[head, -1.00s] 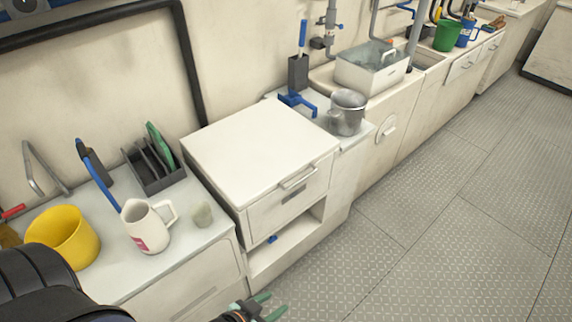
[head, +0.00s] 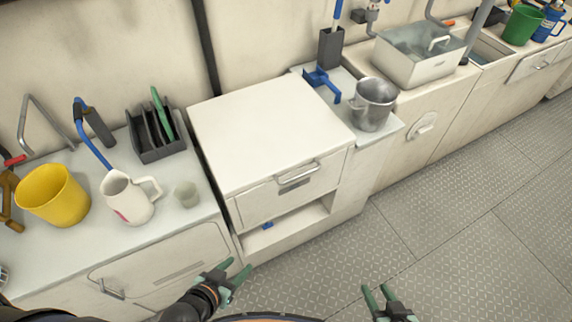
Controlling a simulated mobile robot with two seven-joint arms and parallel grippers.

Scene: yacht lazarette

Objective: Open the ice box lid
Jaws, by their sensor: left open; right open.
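The ice box (head: 262,150) is a white box unit in the middle of the head view, with a flat top lid that lies shut. A metal bar handle (head: 298,174) sits on its front near the upper right edge. My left gripper (head: 238,275) is open and empty, low in front of the unit and to the left of the handle. My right gripper (head: 377,296) is open and empty over the floor, below and right of the handle. Neither gripper touches the box.
On the left counter stand a yellow bucket (head: 53,195), a white jug (head: 127,198), a small cup (head: 187,194) and a dark rack (head: 155,138). The plated floor (head: 440,230) is clear.

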